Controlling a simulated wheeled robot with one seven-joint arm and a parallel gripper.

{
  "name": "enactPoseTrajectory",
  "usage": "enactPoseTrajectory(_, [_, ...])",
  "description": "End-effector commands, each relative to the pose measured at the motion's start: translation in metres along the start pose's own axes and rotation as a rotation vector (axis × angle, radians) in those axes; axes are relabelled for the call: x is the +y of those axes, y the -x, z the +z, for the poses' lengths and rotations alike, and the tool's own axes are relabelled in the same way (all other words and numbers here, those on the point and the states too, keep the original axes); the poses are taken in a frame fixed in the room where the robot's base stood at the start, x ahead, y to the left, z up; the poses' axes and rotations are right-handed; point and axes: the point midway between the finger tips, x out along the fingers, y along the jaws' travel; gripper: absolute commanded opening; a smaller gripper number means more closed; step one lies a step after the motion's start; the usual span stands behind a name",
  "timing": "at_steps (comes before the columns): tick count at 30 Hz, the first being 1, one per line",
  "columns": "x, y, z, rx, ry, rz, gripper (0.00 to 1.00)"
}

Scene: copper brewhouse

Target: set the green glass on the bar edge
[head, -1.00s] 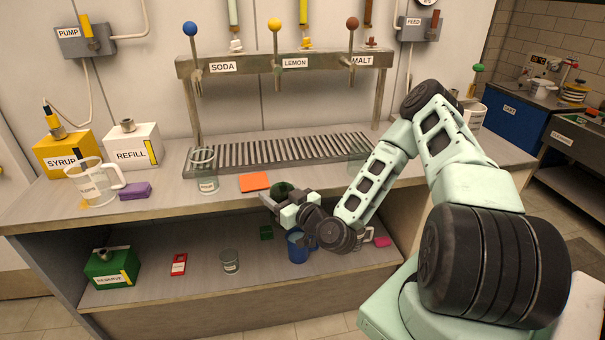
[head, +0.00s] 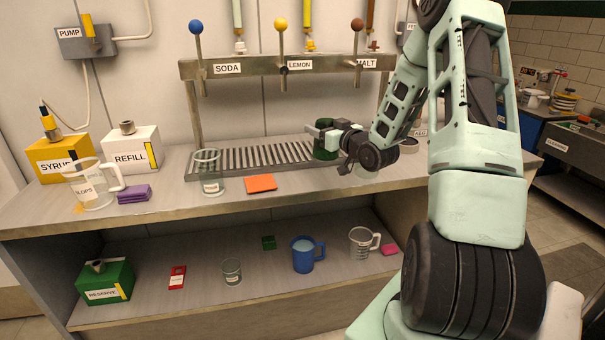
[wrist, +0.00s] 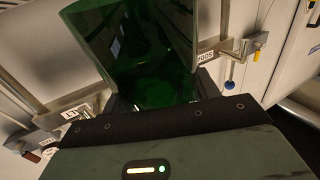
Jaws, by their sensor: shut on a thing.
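The green glass (head: 324,152) is in my gripper (head: 322,133), over the right part of the drip tray in the head view. I cannot tell whether its base touches the tray. In the wrist view the green glass (wrist: 135,50) fills the top middle, tilted in the picture, between the dark fingers. The bar edge (head: 310,194) is the front rim of the counter, nearer to me than the glass. My arm hides the counter's right part.
On the counter are a clear glass (head: 209,172), an orange cloth (head: 261,183), a pitcher (head: 93,186) and a purple cloth (head: 134,194). The tap rail (head: 285,66) stands behind. The front strip right of the orange cloth is clear. A blue mug (head: 303,256) sits on the shelf below.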

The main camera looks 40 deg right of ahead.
Motion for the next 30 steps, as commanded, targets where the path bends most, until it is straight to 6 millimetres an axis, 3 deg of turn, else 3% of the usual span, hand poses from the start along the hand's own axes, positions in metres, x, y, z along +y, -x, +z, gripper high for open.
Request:
enactPoseTrajectory(3, [-0.001,0.0,0.022,-0.002,-0.006,-0.001,0.28])
enactPoseTrajectory(15, [-0.001,0.0,0.07,-0.001,-0.003,-0.002,0.28])
enactPoseTrajectory(29, [-0.001,0.0,0.081,0.001,0.0,-0.002,0.28])
enactPoseTrajectory(30, [-0.001,0.0,0.08,0.0,0.0,-0.002,0.71])
